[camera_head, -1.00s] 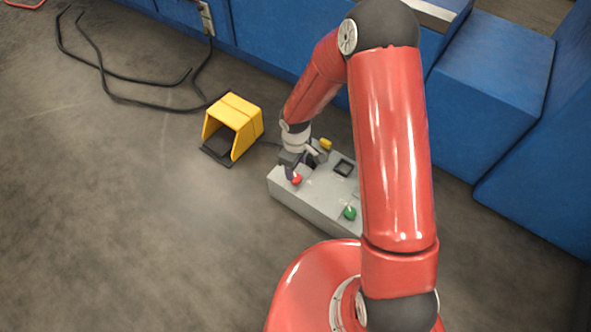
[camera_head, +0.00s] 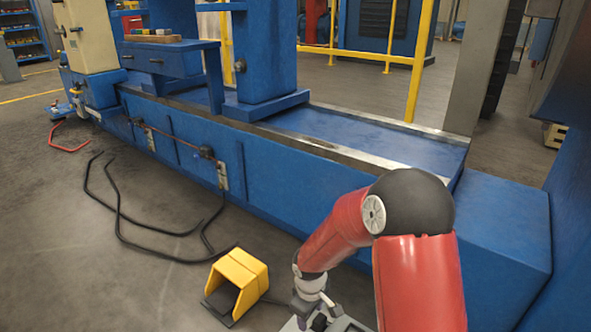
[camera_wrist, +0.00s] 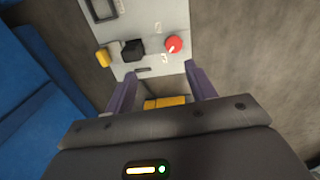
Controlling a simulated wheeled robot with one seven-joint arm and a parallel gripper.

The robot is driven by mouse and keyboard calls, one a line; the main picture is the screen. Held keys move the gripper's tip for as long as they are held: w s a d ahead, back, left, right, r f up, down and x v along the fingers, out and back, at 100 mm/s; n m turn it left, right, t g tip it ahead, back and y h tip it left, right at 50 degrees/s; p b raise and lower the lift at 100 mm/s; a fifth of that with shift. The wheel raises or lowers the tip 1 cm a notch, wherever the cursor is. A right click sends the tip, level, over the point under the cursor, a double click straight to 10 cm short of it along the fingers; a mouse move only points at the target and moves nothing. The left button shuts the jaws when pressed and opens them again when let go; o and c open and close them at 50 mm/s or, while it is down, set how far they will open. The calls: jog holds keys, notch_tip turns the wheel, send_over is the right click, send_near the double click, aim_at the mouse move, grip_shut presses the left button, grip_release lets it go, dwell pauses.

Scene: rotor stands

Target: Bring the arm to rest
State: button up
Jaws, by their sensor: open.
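My gripper (camera_wrist: 160,80) is open in the wrist view, with its two dark fingers apart and nothing between the tips. A grey control box (camera_wrist: 150,22) lies just beyond the fingertips; whether they touch it I cannot tell. On it are a red button (camera_wrist: 173,44), a black knob (camera_wrist: 132,50) and a yellow knob (camera_wrist: 102,57). In the head view my red arm (camera_head: 420,275) is bent over the box (camera_head: 290,326), of which only a corner shows at the bottom edge. The fingers are hidden there.
A yellow foot pedal (camera_head: 240,272) stands on the floor left of my arm. Black cables (camera_head: 118,215) run along the floor to a long blue machine (camera_head: 270,185). A blue block (camera_head: 500,235) stands right of my arm.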

jog(key=s+d+r+m+t+p, duration=0.1)
jog(key=s+d+r+m, duration=0.15)
jog(key=r, duration=0.55)
jog(key=s+d+r+m+t+p, duration=0.1)
jog(key=s+d+r, duration=0.15)
jog(key=r, duration=0.55)
jog(key=s+d+r+m+t+p, duration=0.1)
jog(key=s+d+r+m+p, duration=0.15)
jog(key=r, duration=0.55)
jog(key=s+d+r+m+t+p, duration=0.1)
jog(key=s+d+r+m, duration=0.1)
jog(key=s+r, duration=0.4)
jog(key=s+d+r+m+t+p, duration=0.1)
jog(key=s+d+r+m, duration=0.1)
jog(key=s+r, duration=0.4)
jog(key=shift+s+m+p, duration=0.3)
jog(key=shift+s+m, duration=0.1)
jog(key=shift+s, duration=0.25)
